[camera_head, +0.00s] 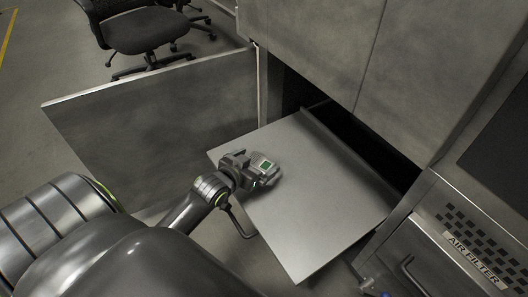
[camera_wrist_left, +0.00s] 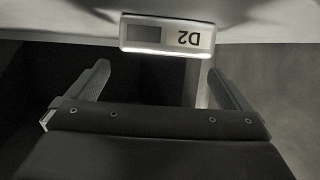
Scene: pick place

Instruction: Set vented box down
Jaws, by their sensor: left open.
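I cannot make out a vented box in either view. My left gripper (camera_head: 246,170) is over the left part of a flat grey panel (camera_head: 320,205) in the head view, and a small green patch shows by it. In the left wrist view the two fingers of my left gripper (camera_wrist_left: 158,76) are spread apart, with nothing visible between them. A pale plate marked D2 (camera_wrist_left: 166,36) appears upside down beyond the fingertips. My right gripper is not in view.
A grey door panel (camera_head: 150,125) stands upright at the left. A dark cabinet opening (camera_head: 350,140) lies behind the flat panel. A cabinet labelled AIR FILTER (camera_head: 455,250) with vent slots and a handle is at the right. An office chair (camera_head: 145,30) stands at the back left.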

